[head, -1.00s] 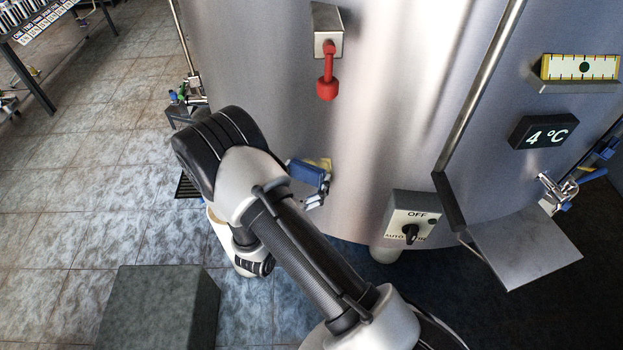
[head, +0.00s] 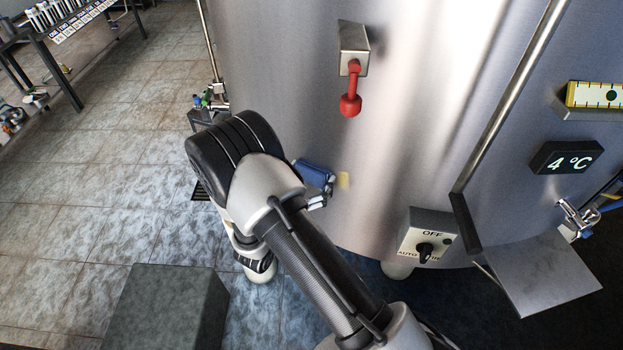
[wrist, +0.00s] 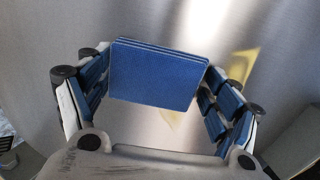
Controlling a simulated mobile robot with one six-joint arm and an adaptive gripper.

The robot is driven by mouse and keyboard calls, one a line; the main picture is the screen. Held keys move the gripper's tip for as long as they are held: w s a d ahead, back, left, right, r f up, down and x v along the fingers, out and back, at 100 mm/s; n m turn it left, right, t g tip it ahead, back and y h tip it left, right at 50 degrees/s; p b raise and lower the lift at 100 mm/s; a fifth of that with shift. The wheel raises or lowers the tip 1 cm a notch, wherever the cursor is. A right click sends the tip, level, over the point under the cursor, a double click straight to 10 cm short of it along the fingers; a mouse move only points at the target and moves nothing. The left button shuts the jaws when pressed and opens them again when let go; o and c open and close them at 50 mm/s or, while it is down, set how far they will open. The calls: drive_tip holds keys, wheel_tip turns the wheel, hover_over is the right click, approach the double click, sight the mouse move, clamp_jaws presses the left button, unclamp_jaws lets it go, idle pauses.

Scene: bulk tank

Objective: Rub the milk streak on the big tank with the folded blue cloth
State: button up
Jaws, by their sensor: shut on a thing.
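The folded blue cloth (head: 314,172) is held at the front of the big steel tank (head: 400,120). My gripper (wrist: 153,75) is shut on the cloth, with a finger at each side edge in the wrist view. The milk streak (head: 344,180) is a small pale yellow patch on the tank wall, just right of the cloth in the head view. In the wrist view the yellow streak (wrist: 243,65) shows beside and behind the right finger, with a fainter yellow mark below the cloth. I cannot tell whether the cloth touches the wall.
A red-handled valve (head: 350,100) sticks out above the cloth. A switch box (head: 428,238) and a metal shelf (head: 540,272) stand out to the right. A dark grey block (head: 165,308) is on the floor at lower left. Open tiled floor lies left.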

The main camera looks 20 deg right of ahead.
sight(355, 179)
drive_tip(key=shift+s+d, duration=1.8)
drive_tip(key=shift+s, duration=0.15)
drive_tip(key=shift+s+d, duration=1.75)
drive_tip(key=shift+s, duration=0.15)
drive_tip(key=shift+s+d, duration=0.1)
drive_tip(key=shift+r+p, duration=1.05)
drive_tip(key=shift+r, duration=0.2)
drive_tip(key=shift+w+a+f+b, duration=0.15)
drive_tip(key=shift+w+a+b, duration=0.55)
drive_tip(key=shift+w+a, duration=3.1)
drive_tip(key=shift+w+d, duration=0.1)
drive_tip(key=v, duration=0.6)
